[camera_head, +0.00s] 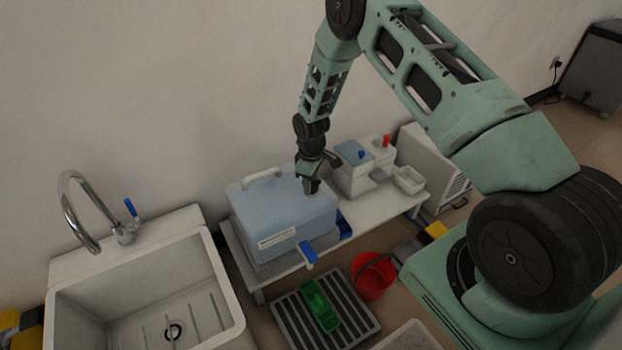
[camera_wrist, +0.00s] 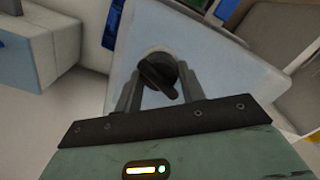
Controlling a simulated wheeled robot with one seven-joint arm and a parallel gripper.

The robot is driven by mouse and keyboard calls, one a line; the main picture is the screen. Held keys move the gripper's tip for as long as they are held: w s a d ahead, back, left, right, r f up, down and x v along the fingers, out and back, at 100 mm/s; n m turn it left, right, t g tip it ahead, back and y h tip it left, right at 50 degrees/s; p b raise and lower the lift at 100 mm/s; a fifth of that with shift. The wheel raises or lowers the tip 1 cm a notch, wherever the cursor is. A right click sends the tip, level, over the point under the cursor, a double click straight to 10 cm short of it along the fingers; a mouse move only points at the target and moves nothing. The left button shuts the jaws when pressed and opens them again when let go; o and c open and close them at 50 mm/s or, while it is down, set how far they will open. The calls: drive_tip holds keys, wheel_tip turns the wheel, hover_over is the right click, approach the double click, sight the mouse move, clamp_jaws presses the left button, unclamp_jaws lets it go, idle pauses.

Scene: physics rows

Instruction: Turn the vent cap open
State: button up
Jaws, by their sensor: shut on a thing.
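My gripper (camera_head: 309,184) points down over the top of a pale blue container (camera_head: 285,215) that stands on a low white bench. In the wrist view the fingers of my gripper (camera_wrist: 160,90) are shut on a dark vent cap (camera_wrist: 158,72) with a bar-shaped grip, set on the container's blue top (camera_wrist: 225,75). The bar lies at a slant between the fingers. In the head view the cap is hidden behind the gripper. A white handle (camera_head: 262,177) is on the container's top, and a blue tap (camera_head: 308,252) sticks out low at its front.
A white unit with a red knob (camera_head: 386,141) and a blue knob stands right on the bench (camera_head: 385,205). A sink (camera_head: 150,285) with a faucet is at left. A red bucket (camera_head: 372,277) and a grey grate (camera_head: 290,325) with a green object (camera_head: 320,303) are in front.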

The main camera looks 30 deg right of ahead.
drive_tip(key=m+p, duration=0.1)
drive_tip(key=m, duration=0.5)
drive_tip(key=shift+p, duration=0.4)
drive_tip(key=m+p, duration=0.1)
drive_tip(key=m, duration=0.5)
drive_tip(key=shift+d+m, duration=0.1)
drive_tip(key=shift+m, duration=0.2)
drive_tip(key=o, duration=1)
drive_tip(key=shift+c, duration=0.2)
wheel_tip(320, 180, up, 17)
drive_tip(key=p, duration=0.2)
drive_tip(key=shift+r+p, duration=0.2)
drive_tip(key=shift+p, duration=0.15)
